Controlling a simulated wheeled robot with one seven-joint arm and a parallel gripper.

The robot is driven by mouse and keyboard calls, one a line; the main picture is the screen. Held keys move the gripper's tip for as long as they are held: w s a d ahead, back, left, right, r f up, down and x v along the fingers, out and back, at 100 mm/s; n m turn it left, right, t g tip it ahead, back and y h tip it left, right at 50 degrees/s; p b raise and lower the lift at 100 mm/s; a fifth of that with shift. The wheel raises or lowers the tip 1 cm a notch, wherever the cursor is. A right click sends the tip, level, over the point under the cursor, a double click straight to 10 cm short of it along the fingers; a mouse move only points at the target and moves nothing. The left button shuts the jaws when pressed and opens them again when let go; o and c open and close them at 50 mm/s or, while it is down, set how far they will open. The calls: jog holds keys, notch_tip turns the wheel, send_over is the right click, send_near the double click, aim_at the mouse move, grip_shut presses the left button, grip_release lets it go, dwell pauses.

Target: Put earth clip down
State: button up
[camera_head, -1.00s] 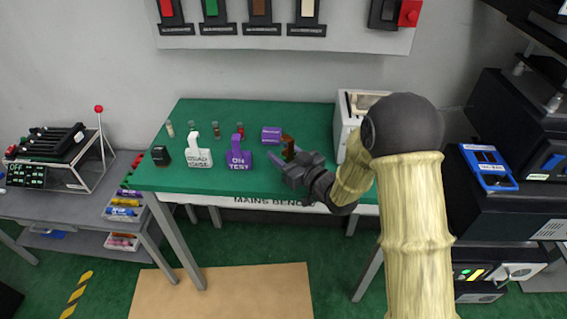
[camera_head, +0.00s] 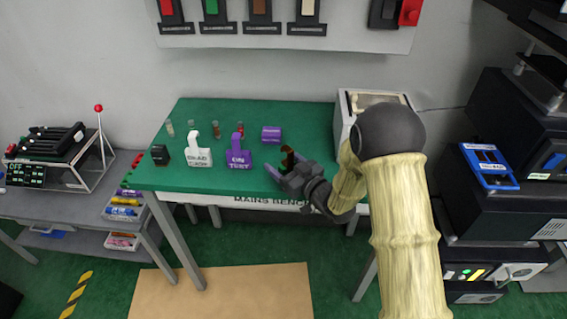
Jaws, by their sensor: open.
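My gripper (camera_head: 287,163) is over the front right part of the green bench top (camera_head: 310,125), with its purple-tipped fingers spread open. A small brown piece (camera_head: 288,157), perhaps the earth clip, shows between or just behind the fingers. It is partly hidden, and I cannot tell whether it touches them or rests on the bench. No other thing here is clearly an earth clip.
A purple cylinder (camera_head: 271,134) lies behind my gripper. A white appliance (camera_head: 350,110) stands at the right.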

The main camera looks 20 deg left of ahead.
jog(key=shift+r, duration=0.1)
jog(key=b+v, duration=0.1)
jog(key=v, duration=1.1)
